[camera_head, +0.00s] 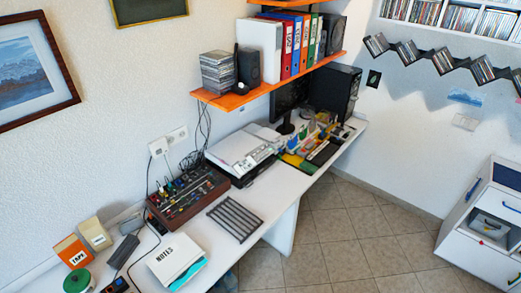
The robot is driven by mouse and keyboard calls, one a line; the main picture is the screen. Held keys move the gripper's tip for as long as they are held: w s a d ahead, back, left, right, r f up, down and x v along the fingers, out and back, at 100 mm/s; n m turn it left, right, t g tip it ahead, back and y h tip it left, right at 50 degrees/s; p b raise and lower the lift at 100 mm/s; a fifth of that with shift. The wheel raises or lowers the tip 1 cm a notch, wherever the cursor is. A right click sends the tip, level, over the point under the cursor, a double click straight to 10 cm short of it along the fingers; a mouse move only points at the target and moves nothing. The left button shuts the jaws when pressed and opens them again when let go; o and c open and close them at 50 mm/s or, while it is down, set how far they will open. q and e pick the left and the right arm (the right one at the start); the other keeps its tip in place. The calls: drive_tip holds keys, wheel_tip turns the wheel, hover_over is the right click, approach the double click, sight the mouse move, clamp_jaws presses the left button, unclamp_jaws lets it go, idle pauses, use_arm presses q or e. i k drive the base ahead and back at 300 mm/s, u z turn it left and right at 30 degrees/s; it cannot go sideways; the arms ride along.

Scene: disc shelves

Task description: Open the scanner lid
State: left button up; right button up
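The scanner (243,152) is a white and grey flatbed machine standing on the long white desk against the left wall, near the middle of the view. Its lid (234,145) looks closed, lying flat on the body. A strip of controls runs along the side facing the room. Neither of my grippers shows in this view, and nothing touches the scanner.
A mixer-like device with knobs (187,195) sits left of the scanner, and a dark slatted rack (235,218) lies in front. An orange shelf (268,84) with binders and speakers hangs above. A monitor (290,98) stands behind. The tiled floor (345,240) is clear.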

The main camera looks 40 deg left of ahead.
sight(232, 149)
drive_tip(key=i, duration=1.65)
drive_tip(key=u, duration=2.35)
